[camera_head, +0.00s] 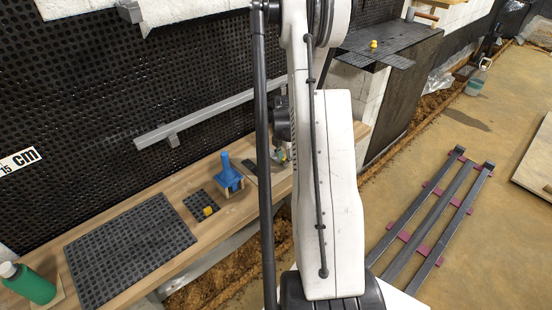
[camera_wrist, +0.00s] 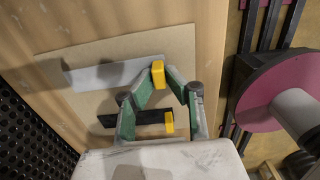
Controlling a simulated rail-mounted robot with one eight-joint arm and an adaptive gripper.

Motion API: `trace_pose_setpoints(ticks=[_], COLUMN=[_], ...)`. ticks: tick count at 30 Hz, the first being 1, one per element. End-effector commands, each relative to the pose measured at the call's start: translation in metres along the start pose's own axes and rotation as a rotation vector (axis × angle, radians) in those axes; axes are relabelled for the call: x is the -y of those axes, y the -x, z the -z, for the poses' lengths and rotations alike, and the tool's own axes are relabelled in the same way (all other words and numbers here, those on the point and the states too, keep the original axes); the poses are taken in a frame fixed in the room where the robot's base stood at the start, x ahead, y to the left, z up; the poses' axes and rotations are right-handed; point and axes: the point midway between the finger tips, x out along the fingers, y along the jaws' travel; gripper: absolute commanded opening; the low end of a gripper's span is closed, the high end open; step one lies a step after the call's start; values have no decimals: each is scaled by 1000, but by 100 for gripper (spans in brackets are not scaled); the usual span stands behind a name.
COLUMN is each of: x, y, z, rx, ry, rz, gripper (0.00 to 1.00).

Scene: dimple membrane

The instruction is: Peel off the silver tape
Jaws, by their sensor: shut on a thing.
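The silver tape (camera_wrist: 105,77) is a flat grey strip on a beige board (camera_wrist: 75,55) in the wrist view. A yellow tab (camera_wrist: 158,74) sits at its right end. My gripper (camera_wrist: 160,80) has green fingers that close in on this tab from both sides, and it is shut on it. Below lies a black strip (camera_wrist: 140,118) with its own yellow tab (camera_wrist: 167,121), seen between my fingers. Whether any of the silver tape is lifted off the board, I cannot tell. In the head view my arm hides the tape and most of my gripper.
On the wooden bench (camera_head: 150,212) are a blue tool (camera_head: 228,175), a small black piece with a yellow tab (camera_head: 208,210), a large dimpled black sheet (camera_head: 125,250) and a green bottle (camera_head: 30,284). A dimpled membrane wall (camera_head: 90,90) stands behind. Dark bars (camera_head: 430,215) lie on the floor.

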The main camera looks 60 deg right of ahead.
Motion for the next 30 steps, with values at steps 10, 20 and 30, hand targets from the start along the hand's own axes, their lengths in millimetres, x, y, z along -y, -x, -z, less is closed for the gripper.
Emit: trace_pose_setpoints(ticks=[10, 20, 30], x=[0, 0, 0], y=[13, 24, 30], z=[0, 0, 0], rx=[0, 0, 0], ry=[0, 0, 0], rz=[0, 0, 0], gripper=[0, 0, 0])
